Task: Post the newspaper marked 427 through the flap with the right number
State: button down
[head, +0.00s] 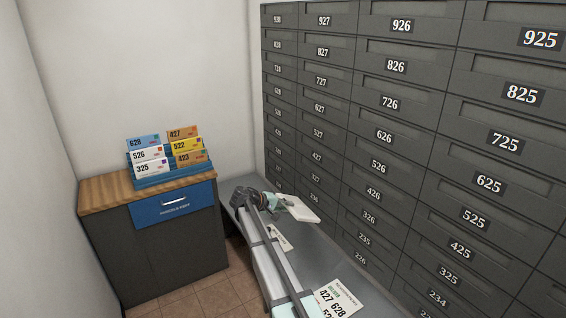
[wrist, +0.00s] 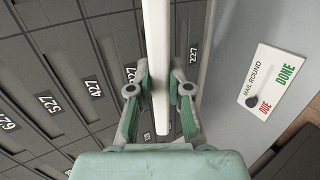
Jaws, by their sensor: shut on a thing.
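My gripper (head: 272,204) is shut on a white flat thing, the newspaper (head: 301,209), low in front of the box wall. In the wrist view the newspaper (wrist: 156,40) is edge-on between the fingers (wrist: 158,80); no number on it can be read. The flap marked 427 (head: 316,155) is in the second visible column of the dark grey box wall. Its label also shows in the wrist view (wrist: 94,88), left of the newspaper. The newspaper's far end runs out of the wrist view, so I cannot tell whether it touches a flap.
A blue rack (head: 190,174) of numbered mail, including a brown piece marked 427 (head: 181,133), stands on a wood-topped cabinet (head: 106,198). A grey bench (head: 345,262) runs below the boxes, with a number list (head: 338,297) on it. A mail-round sign (wrist: 273,82) shows at right.

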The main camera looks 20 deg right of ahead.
jog(key=w+d+r+t+h+b, duration=0.1)
jog(key=w+d+r+h, duration=0.15)
jog(key=w+r, duration=0.45)
jog(key=w+d+r+t+h, duration=0.1)
jog(key=w+d+r+h, duration=0.15)
jog(key=w+r, duration=0.45)
send_near(319, 148)
jog(key=shift+w+d+f+n+h, duration=0.1)
jog(key=shift+w+f+n+h, duration=0.2)
dwell(0.4)
jog(key=shift+d, duration=0.2)
dwell(0.3)
jog(key=shift+b+x, duration=0.9)
jog(key=shift+x, duration=2.25)
jog(key=c, duration=1.1)
grip_release()
jog(key=shift+a, duration=0.1)
jog(key=shift+o, duration=0.4)
jog(key=shift+s+a+f, duration=0.1)
